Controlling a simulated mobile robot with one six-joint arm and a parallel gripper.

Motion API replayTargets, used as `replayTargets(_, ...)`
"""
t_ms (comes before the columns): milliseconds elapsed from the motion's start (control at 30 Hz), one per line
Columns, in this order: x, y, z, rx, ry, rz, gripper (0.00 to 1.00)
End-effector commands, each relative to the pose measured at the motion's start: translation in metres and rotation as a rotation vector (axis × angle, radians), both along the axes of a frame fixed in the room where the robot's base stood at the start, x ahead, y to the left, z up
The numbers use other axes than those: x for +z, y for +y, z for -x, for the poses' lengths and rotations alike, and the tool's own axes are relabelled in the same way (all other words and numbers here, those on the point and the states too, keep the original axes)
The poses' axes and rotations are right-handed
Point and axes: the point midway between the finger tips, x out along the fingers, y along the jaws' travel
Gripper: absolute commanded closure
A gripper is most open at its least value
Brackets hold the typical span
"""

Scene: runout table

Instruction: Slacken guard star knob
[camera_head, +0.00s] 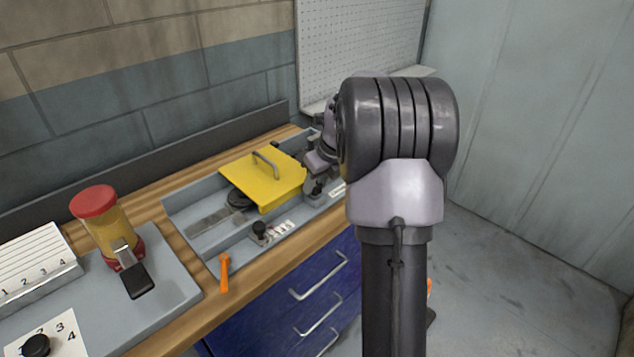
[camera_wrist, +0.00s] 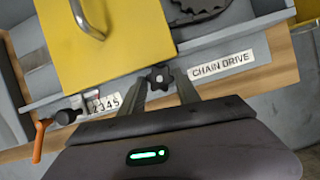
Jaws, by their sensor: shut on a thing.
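The black star knob (camera_wrist: 158,76) shows in the wrist view, between the tips of my gripper (camera_wrist: 160,82). My gripper is shut on it. The yellow guard (camera_wrist: 100,40) with its grey bar handle lies just beyond and to the left. In the head view the yellow guard (camera_head: 270,190) sits over the grey tray on the bench. There my gripper (camera_head: 317,186) is at the guard's right end, partly hidden by my arm, and I cannot make out the star knob clearly.
A "CHAIN DRIVE" label (camera_wrist: 221,64) and dark chain wheel (camera_wrist: 200,10) are beside the knob. A black ball knob (camera_head: 260,229) and an orange handle (camera_head: 224,273) stand at the bench front. A red-topped yellow jar (camera_head: 100,225) stands left. Blue drawers (camera_head: 300,300) are below.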

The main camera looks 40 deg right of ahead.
Motion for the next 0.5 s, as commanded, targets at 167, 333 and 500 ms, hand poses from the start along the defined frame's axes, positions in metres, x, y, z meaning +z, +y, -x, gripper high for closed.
replayTargets(167,0.0052,-0.0017,0.0007,0.122,0.004,-0.004,1.00)
replayTargets(333,0.0065,-0.0038,0.0001,0.326,0.004,-0.003,1.00)
replayTargets(500,0.0016,-0.0039,-0.0007,0.409,0.000,0.000,1.00)
